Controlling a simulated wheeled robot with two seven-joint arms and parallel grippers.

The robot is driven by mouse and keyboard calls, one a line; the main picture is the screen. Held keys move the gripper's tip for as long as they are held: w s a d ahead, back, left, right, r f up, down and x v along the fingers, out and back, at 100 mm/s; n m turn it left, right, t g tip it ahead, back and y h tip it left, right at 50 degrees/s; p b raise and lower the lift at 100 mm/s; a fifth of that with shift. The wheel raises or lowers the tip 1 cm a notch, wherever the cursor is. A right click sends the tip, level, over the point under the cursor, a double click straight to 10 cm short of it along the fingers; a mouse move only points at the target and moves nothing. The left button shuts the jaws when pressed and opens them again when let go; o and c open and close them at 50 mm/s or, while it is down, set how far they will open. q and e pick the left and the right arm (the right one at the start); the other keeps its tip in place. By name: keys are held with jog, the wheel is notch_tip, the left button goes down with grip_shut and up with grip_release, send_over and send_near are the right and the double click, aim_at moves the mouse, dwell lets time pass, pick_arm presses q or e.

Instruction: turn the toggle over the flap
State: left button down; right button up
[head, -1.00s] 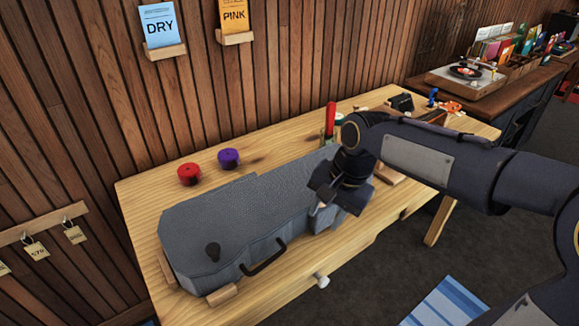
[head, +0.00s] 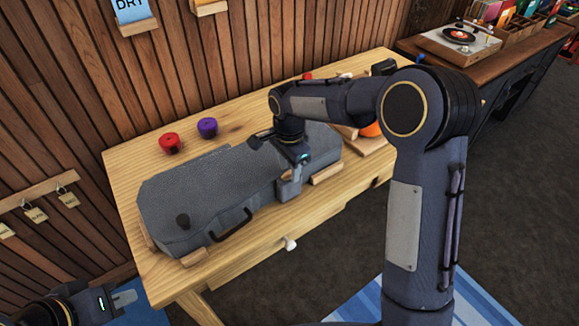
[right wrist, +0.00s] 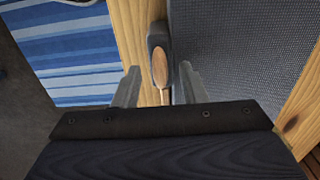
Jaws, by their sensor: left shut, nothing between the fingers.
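A grey ukulele case (head: 215,185) lies on the wooden table. In the right wrist view, a dark rounded flap (right wrist: 157,38) lies at the case's edge, with a brown wooden toggle (right wrist: 160,72) lying lengthwise on or beside it. My right gripper (head: 291,188) is low at the case's near side, right of the handle. In the right wrist view its fingers (right wrist: 159,70) are apart, one on each side of the toggle; I cannot tell if they touch it. My left gripper (head: 123,299) is shut and empty at the lower left, away from the case.
A white drawer knob (head: 290,243) sticks out in front.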

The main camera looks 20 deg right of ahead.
jog(key=shift+f, duration=0.3)
grip_shut()
